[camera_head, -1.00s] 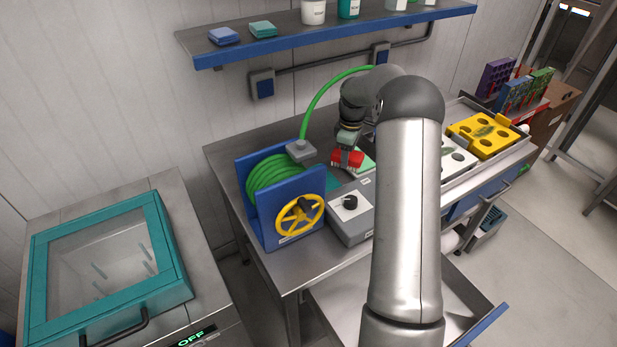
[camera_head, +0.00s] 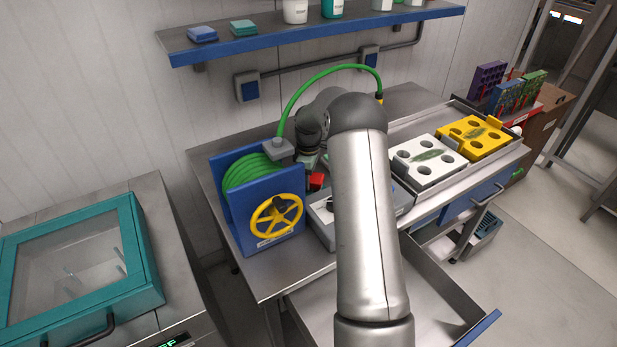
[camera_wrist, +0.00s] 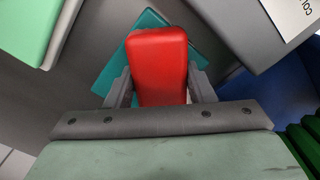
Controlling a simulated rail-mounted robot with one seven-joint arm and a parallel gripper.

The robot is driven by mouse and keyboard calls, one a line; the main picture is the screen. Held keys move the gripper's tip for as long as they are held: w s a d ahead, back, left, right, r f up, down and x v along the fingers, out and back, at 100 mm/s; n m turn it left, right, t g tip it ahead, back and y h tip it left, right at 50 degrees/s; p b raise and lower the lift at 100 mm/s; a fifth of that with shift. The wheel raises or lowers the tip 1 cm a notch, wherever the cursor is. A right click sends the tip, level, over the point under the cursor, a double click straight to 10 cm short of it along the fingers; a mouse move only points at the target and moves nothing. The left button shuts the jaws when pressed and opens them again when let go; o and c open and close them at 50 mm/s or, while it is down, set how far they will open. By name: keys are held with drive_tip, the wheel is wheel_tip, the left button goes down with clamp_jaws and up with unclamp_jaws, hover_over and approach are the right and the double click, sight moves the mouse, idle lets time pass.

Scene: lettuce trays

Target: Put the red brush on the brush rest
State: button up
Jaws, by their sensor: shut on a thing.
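The red brush (camera_wrist: 158,68) is between the two grey fingers of my gripper (camera_wrist: 160,90) in the wrist view, and the gripper is shut on it. In the head view a part of the red brush (camera_head: 316,181) shows just right of the blue hose-reel stand, mostly hidden by my arm. A flat teal piece (camera_wrist: 118,78) lies beneath and behind the brush in the wrist view; it may be the brush rest. I cannot tell whether the brush touches it.
The blue stand (camera_head: 233,232) with green hose and a yellow wheel is close left of my gripper. A grey box (camera_head: 318,220) stands in front. White (camera_head: 452,168) and yellow (camera_head: 493,147) trays lie to the right. A drawer (camera_head: 440,275) is open below.

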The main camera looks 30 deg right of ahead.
drive_tip(key=o, duration=1)
drive_tip(key=shift+f, duration=0.1)
drive_tip(key=shift+o, duration=0.2)
wheel_tip(320, 180, up, 12)
drive_tip(key=p, duration=0.6)
drive_tip(key=shift+r+p, duration=0.2)
drive_tip(key=shift+p, duration=0.1)
